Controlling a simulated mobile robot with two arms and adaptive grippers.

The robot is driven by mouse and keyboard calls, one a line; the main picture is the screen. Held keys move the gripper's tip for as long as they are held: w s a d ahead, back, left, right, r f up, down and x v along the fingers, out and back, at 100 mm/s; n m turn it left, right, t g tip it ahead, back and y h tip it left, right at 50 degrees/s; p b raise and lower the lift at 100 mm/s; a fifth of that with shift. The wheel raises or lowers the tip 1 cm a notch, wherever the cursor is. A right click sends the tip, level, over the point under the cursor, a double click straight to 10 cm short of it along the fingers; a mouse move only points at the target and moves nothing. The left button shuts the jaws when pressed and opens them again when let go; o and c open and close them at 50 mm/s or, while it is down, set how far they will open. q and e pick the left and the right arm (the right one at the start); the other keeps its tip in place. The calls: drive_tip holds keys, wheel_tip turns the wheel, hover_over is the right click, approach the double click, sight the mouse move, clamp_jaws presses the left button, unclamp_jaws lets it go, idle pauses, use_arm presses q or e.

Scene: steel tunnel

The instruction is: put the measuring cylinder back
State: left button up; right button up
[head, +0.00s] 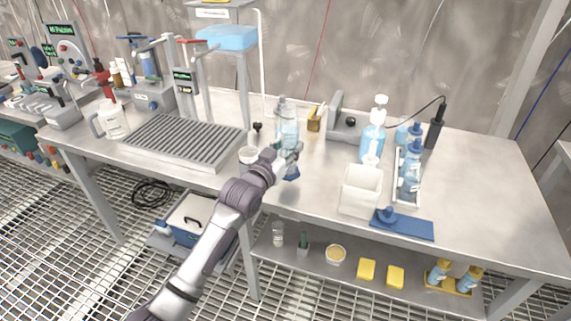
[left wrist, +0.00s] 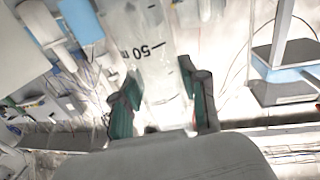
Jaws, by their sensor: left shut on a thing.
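The measuring cylinder is clear, and its "50 m" marking shows in the left wrist view (left wrist: 145,45). In the head view its see-through body (head: 288,128) stands up from my left gripper (head: 288,155), with a blue foot (head: 291,174) below. My left gripper is shut on the cylinder; its two green-padded fingers (left wrist: 160,92) sit on either side of it in the left wrist view. It is over the front part of the steel bench (head: 300,190). I cannot tell whether the foot touches the bench. My right gripper is not in view.
A slatted grey rack (head: 185,143) lies left of the gripper, with a small white cup (head: 248,155) beside the arm. The bench's far right is clear.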

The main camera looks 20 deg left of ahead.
use_arm(q)
wheel_tip(320, 180, down, 4)
drive_tip(key=shift+r, duration=0.1)
drive_tip(key=shift+f, duration=0.35)
drive_tip(key=o, duration=1.2)
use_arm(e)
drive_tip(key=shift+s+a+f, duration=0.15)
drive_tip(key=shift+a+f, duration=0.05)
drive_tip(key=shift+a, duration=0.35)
use_arm(q)
drive_tip(key=shift+s, duration=0.1)
drive_tip(key=shift+r, duration=0.2)
drive_tip(key=shift+s+a, duration=0.1)
drive_tip(key=shift+s, duration=0.15)
drive_tip(key=s, duration=0.3)
drive_tip(key=s+a, duration=0.1)
drive_tip(key=s, duration=0.3)
drive_tip(key=s+a, duration=0.1)
drive_tip(key=s, duration=0.3)
drive_tip(key=shift+s+a, duration=0.1)
drive_tip(key=shift+s, duration=0.05)
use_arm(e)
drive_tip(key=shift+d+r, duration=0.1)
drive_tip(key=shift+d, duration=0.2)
